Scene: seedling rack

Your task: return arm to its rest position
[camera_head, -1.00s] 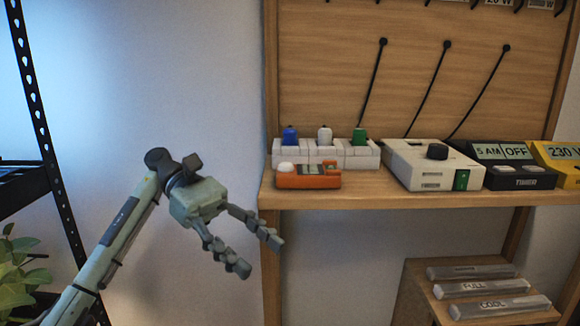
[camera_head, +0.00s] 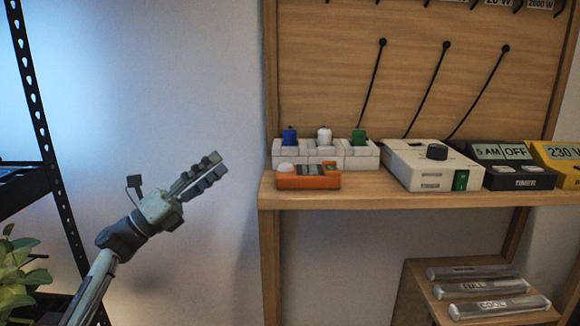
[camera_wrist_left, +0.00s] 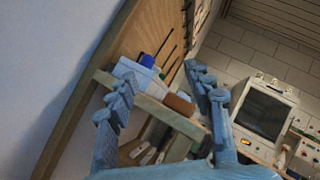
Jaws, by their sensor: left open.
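My left gripper (camera_head: 200,176) is in the left half of the head view, in front of the bare wall. It points up and to the right, left of the wooden shelf and apart from it. In the left wrist view its two fingers (camera_wrist_left: 163,98) stand well apart with nothing between them touching; the gripper is open and empty. My right gripper is not in either view.
A wooden bench (camera_head: 400,199) holds a white socket strip (camera_head: 358,159) with blue, white and green plugs, an orange device (camera_head: 309,183), a white box with a knob (camera_head: 410,172) and a black timer (camera_head: 515,180). A black rack (camera_head: 62,215) with a plant (camera_head: 17,280) stands at left.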

